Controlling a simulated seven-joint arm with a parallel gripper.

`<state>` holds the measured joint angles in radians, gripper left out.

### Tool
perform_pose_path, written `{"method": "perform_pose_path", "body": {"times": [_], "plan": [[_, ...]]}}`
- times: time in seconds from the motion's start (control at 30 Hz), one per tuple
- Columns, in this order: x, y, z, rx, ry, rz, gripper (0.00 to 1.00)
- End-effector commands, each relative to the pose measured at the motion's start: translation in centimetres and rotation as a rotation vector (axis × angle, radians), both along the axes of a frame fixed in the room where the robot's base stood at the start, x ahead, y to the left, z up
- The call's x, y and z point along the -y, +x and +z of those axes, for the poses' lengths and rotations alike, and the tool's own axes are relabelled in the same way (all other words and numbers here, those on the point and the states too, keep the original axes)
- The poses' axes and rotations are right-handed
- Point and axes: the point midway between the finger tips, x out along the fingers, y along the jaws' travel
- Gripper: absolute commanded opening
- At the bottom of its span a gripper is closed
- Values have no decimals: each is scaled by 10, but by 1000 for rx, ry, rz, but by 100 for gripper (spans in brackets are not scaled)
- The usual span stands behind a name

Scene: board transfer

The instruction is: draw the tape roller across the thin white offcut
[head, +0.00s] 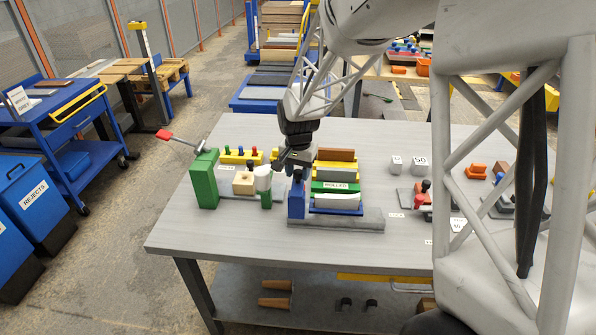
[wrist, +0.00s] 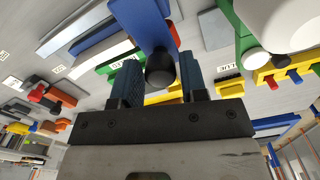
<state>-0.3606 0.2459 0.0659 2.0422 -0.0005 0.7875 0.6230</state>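A blue upright piece (head: 297,200), which looks like the tape roller, stands on a grey slab at the table's middle. In the wrist view its blue body (wrist: 142,22) ends in a round black knob (wrist: 160,70). My gripper (head: 294,158) is above it, pointing down. In the wrist view the two fingers (wrist: 160,82) stand close on both sides of the knob and seem to press on it; the contact is not clear. A thin white piece (head: 338,197), likely the offcut, lies just right of the blue piece, above a blue tray (head: 337,210).
A green clamp (head: 204,180) with a red-ended lever, a wooden block (head: 243,183) and a white round part (head: 262,178) stand close on the left. Green, yellow and brown bars rise behind the offcut, with a "ROLLED" label (head: 335,187). The front left table top is clear.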

Motion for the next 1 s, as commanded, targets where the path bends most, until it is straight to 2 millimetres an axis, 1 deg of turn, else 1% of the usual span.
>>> {"method": "perform_pose_path", "body": {"times": [0.03, 0.23, 0.27, 0.47, 0.67, 0.87, 1.0], "plan": [[0, 0, 0, 0, 0, 0, 32], [0, 0, 0, 0, 0, 0, 1], [0, 0, 0, 0, 0, 0, 0], [1, 0, 0, 0, 0, 0, 0], [11, 0, 1, 1, 0, -2, 0], [36, 0, 1, 0, 0, -3, 0], [62, 0, 1, 0, 0, -4, 0]]}}
